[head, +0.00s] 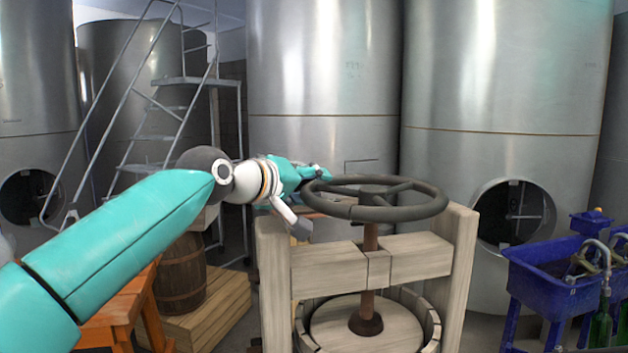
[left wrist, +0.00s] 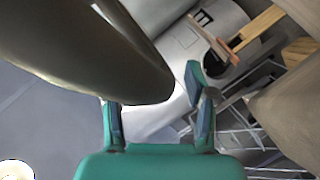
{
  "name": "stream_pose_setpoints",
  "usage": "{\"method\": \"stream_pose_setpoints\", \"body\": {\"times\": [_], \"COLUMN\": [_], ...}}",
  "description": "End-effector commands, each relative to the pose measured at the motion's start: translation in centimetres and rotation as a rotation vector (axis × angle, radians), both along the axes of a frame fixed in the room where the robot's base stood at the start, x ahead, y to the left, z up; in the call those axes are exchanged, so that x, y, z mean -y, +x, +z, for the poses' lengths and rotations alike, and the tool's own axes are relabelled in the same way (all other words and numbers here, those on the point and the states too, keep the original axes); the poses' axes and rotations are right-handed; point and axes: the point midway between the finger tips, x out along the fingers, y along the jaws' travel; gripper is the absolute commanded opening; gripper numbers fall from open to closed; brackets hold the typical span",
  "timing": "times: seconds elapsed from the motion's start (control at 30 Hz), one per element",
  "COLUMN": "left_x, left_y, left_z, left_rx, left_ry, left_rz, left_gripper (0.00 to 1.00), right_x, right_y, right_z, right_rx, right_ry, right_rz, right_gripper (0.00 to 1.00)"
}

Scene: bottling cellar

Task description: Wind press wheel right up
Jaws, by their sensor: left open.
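The press wheel (head: 428,207) is a dark grey ring with spokes, lying level on top of a brown screw (head: 369,265) in the head view. The screw passes down through a pale wooden crossbeam (head: 420,262) to a round wooden plate (head: 330,321) in the press. My left gripper (head: 310,200) is open at the wheel's left rim. In the left wrist view the dark rim (left wrist: 85,50) looms large and overlaps the space by the left finger; the right finger stands clear. I cannot tell whether they touch. My right gripper is not in view.
Wooden press posts (head: 460,250) stand either side of the screw. Steel tanks (head: 320,80) fill the back. A metal stair (head: 135,115), a barrel (head: 181,275) and an orange wooden bench (head: 125,310) are at left. A blue basin (head: 545,285) stands at right.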

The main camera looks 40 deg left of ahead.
Motion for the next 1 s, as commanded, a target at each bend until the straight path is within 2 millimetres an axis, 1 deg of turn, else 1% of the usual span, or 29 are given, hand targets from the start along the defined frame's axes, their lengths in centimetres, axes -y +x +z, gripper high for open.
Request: {"method": "stream_pose_setpoints", "body": {"times": [0.03,0.1,0.2,0.5,0.57,0.6,0.83,0.87,1.0], "left_x": [0.0,0.0,0.0,0.0,0.0,0.0,0.0,0.0,0.1], "left_y": [0.6,1.2,1.7,1.9,1.9,1.9,1.9,1.9,1.9], "left_z": [0.1,-0.1,-0.3,-0.4,-0.4,-0.4,-0.5,-0.5,-0.5], "left_rx": [0.001,0.001,0.002,0.003,0.002,0.002,0.001,0.001,-0.001], "left_ry": [0.0,0.001,0.001,0.001,0.001,0.001,0.002,0.002,0.002], "left_rz": [0.001,0.0,0.001,0.0,-0.001,-0.001,-0.001,-0.001,-0.002], "left_gripper": [0.56,0.56,0.56,0.56,0.47,0.41,0.02,0.0,0.0], "right_x": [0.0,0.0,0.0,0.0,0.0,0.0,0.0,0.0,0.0], "right_y": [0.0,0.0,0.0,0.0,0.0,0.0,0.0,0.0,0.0], "right_z": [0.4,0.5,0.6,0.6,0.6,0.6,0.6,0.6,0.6], "right_rx": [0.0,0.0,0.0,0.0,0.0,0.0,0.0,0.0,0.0], "right_ry": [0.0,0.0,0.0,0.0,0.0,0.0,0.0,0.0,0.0], "right_rz": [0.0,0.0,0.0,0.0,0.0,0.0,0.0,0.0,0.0], "right_gripper": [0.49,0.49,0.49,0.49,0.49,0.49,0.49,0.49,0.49]}}
